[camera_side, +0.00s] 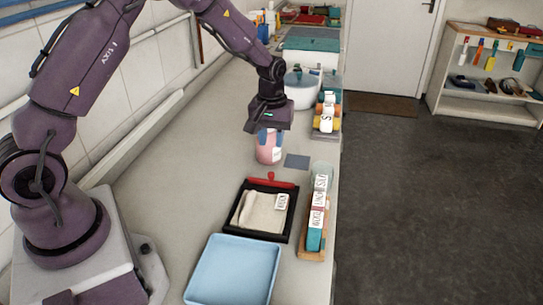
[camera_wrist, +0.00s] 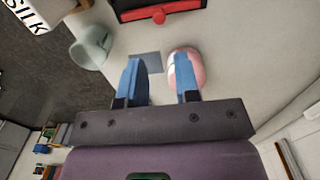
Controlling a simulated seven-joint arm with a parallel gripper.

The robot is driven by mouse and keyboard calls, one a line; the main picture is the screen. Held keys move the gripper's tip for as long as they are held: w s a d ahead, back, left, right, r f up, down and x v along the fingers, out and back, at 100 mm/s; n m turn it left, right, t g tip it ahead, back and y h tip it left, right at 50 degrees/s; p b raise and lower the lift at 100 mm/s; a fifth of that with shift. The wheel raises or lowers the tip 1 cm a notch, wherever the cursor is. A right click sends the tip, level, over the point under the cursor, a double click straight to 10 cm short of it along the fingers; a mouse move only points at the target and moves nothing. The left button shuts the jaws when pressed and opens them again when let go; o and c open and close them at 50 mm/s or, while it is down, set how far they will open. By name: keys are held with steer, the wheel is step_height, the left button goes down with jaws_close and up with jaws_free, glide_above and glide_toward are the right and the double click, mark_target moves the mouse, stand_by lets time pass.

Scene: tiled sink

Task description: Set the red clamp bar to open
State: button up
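The red clamp bar (camera_side: 270,181) lies across the far edge of a black tray (camera_side: 287,226), with a small red knob at its middle. In the wrist view the bar (camera_wrist: 158,15) shows at the top, beyond my fingers. A beige cloth (camera_side: 258,216) with a white label lies in the black tray. My gripper (camera_side: 268,135) is above the counter, behind the tray, apart from the bar. In the wrist view its blue fingers (camera_wrist: 160,80) stand apart with nothing held between them. A pink jar (camera_side: 268,154) is just below; it also shows beside the right finger (camera_wrist: 199,68).
A light-blue tray (camera_side: 232,290) stands in front of the black tray. A wooden rack with labelled rolls (camera_side: 318,210) stands to its right, near the counter edge. A grey square (camera_side: 297,161) lies right of the jar. A white pot (camera_side: 302,95) stands behind.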

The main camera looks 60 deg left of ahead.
steer(key=shift+r, duration=1.45)
steer(key=s+d+r+m+t, duration=0.2)
steer(key=s+d+r+m, duration=0.2)
steer(key=s+r, duration=0.5)
steer(key=s+d+r+m+t, duration=0.3)
steer(key=s+d+r+m, duration=0.2)
steer(key=s+r, duration=0.5)
steer(key=s, duration=0.5)
steer(key=shift+r+t, duration=0.2)
steer(key=shift+t, duration=0.1)
steer(key=shift+s+d, duration=0.1)
